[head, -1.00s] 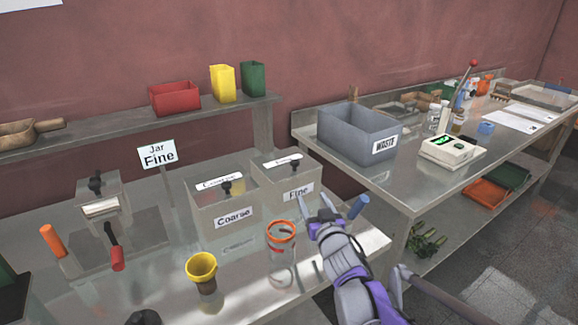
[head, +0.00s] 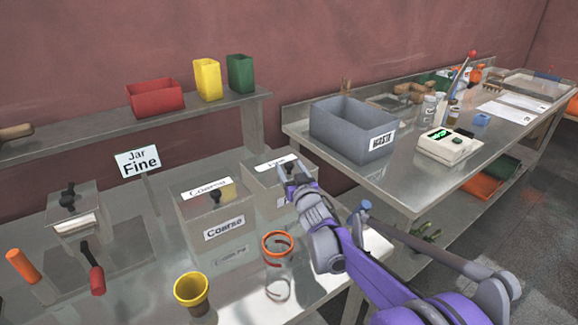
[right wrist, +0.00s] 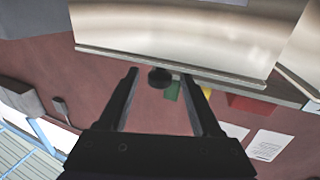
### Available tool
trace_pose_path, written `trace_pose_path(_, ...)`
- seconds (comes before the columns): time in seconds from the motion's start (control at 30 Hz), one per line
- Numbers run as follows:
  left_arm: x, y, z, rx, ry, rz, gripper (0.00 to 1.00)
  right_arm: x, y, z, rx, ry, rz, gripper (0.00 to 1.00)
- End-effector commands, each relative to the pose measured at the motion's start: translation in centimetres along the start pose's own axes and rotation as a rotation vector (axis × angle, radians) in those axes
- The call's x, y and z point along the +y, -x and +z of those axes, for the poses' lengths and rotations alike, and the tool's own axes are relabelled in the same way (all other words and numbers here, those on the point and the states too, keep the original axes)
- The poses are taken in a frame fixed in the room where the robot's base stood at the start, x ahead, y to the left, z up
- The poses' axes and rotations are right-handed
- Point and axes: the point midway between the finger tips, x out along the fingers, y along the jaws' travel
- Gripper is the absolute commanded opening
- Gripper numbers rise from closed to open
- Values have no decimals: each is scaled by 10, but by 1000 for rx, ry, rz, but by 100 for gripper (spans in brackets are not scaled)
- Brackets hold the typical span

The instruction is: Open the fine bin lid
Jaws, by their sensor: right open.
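The fine bin (head: 262,190) is a grey metal box on the left bench, right of the coarse bin (head: 215,222). Its lid (head: 268,166) looks closed and bears a white label, partly covered by my gripper. My right gripper (head: 294,168) is over the right part of this lid, jaws open. In the right wrist view, a dark round knob (right wrist: 160,77) shows between the open fingertips, beside a pale metal surface (right wrist: 175,35). I cannot tell whether the fingers touch the knob. My left gripper is not in view.
An orange-rimmed clear jar (head: 277,262) and a yellow cup (head: 192,290) stand in front of the bins. A "Jar Fine" sign (head: 138,161) stands behind left. A grey waste bin (head: 350,128) and a scale (head: 449,146) are on the right bench.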

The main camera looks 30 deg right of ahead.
Motion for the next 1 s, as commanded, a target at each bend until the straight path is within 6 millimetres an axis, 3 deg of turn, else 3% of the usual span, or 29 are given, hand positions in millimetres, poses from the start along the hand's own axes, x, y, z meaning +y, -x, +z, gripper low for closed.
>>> trace_pose_path(0.17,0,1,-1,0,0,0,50,0,-14,0,0,1,0,66)
trace_pose_path(0.47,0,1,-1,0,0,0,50,0,-15,0,-1,0,0,64)
trace_pose_path(0.8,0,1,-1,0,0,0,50,0,-15,0,-1,0,0,3)
trace_pose_path(1.0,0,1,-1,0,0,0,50,0,-15,0,-1,0,0,0)
